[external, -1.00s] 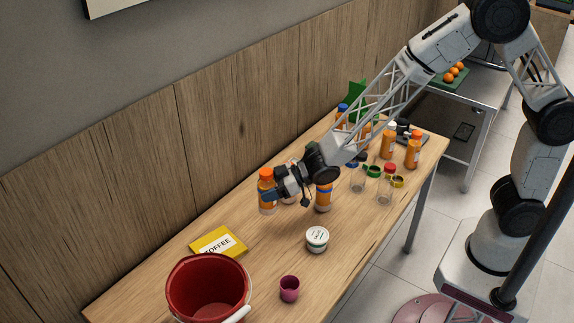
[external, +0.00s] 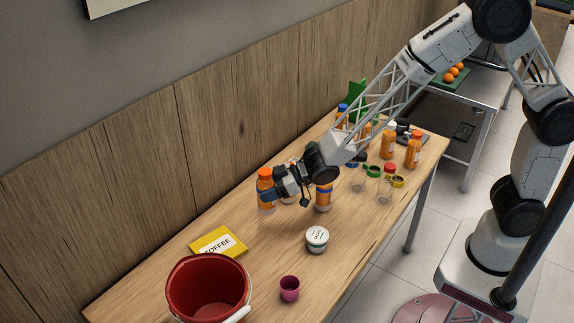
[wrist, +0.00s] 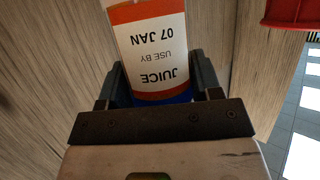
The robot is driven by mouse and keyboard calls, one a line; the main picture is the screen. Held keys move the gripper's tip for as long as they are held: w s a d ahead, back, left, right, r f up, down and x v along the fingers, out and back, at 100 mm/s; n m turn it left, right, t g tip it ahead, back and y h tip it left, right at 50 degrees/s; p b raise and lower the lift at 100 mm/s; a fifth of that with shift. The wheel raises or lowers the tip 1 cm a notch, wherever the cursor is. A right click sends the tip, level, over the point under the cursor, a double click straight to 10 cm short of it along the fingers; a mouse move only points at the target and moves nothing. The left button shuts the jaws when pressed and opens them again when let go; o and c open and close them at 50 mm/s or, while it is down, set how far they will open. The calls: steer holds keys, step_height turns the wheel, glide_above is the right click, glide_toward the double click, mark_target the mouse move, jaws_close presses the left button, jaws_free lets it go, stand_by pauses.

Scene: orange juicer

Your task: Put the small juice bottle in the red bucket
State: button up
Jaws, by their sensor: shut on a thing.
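A small juice bottle (external: 266,204) with an orange cap is at the far left of the bottle group in the external view, near the back wall. My gripper (external: 269,192) is shut around its body, reaching it from the right. In the wrist view the bottle's white label (wrist: 156,52) reads "JUICE", "USE BY 07 JAN", upside down, between the two fingers of my gripper (wrist: 158,78). The bottle looks upright; I cannot tell clearly whether its base is off the table. The red bucket (external: 180,286) stands at the front left; its rim also shows in the wrist view (wrist: 290,12).
A yellow coffee packet (external: 218,242) lies between the bottle and the bucket. A white-lidded tub (external: 317,238) and a purple cup (external: 289,287) stand to the right. Several other bottles and jars, including an orange one (external: 413,152), stand behind and right of my gripper.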

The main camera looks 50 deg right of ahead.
steer(key=s+a+r, duration=0.5)
steer(key=a, duration=0.4)
steer(key=s+a+r+n+g, duration=0.1)
steer(key=s+a+r, duration=0.4)
steer(key=a, duration=0.5)
steer(key=s+a+r+y, duration=0.1)
steer(key=s+a+r, duration=0.5)
steer(key=a, duration=0.4)
steer(key=shift+a+r+n, duration=0.2)
steer(key=shift+r+n, duration=0.1)
steer(key=shift+r, duration=0.4)
steer(key=shift+f+g, duration=0.15)
steer(key=shift+g, duration=0.15)
steer(key=shift+f, duration=2.4)
steer(key=shift+f, duration=0.6)
